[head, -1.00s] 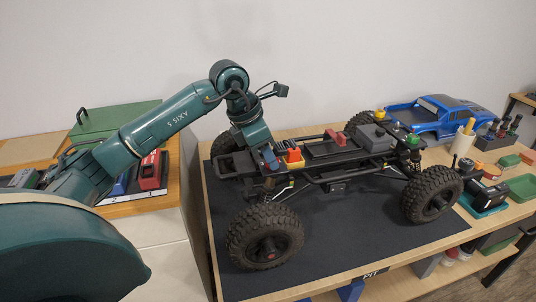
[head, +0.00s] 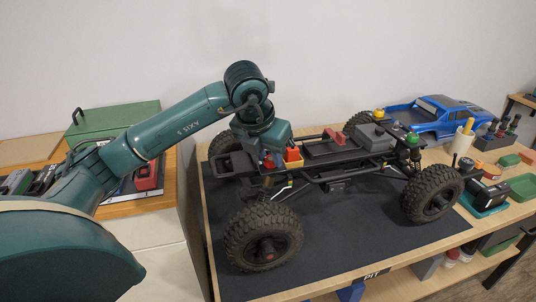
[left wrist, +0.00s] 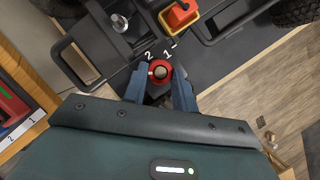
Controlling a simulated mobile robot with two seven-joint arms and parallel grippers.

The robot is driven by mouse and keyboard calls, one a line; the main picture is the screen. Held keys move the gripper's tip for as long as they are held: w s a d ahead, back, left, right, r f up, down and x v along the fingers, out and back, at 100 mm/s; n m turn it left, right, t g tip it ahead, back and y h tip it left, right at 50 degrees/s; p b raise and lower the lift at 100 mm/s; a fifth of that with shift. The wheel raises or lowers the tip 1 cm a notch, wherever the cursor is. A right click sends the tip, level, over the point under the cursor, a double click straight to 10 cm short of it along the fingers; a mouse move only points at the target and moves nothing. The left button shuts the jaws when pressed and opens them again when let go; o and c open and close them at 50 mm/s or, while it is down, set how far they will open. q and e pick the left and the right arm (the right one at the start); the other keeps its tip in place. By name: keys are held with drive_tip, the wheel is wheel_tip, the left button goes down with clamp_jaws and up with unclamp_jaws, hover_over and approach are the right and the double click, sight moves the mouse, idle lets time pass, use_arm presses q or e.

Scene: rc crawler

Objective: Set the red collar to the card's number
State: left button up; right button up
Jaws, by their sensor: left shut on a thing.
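The red collar (left wrist: 160,72) sits around a pale round top on the crawler's dark frame. White numerals 2 and 1 are printed beside it, on the side away from my gripper. My left gripper (left wrist: 160,85) is shut on the collar, one blue-grey finger at each side. In the head view the collar (head: 268,163) shows as a small red patch under my left gripper, at the near front corner of the crawler (head: 335,157). I cannot tell which numeral the collar points to. I cannot make out the card. My right gripper is not in view.
An orange-red box (head: 292,154) stands on the frame close to the collar. A silver post (left wrist: 120,23) rises nearby. The crawler stands on a black mat (head: 350,235). A blue truck body (head: 435,115) lies behind. A red block (head: 147,176) is on the left table.

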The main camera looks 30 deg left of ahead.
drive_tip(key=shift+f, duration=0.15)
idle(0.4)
use_arm(q)
drive_tip(key=o, duration=1)
drive_tip(key=shift+c, duration=0.2)
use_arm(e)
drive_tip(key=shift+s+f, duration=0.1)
use_arm(q)
drive_tip(key=shift+r, duration=0.15)
drive_tip(key=v, duration=1.3)
drive_tip(key=shift+p, duration=0.3)
drive_tip(key=shift+s+d, duration=0.1)
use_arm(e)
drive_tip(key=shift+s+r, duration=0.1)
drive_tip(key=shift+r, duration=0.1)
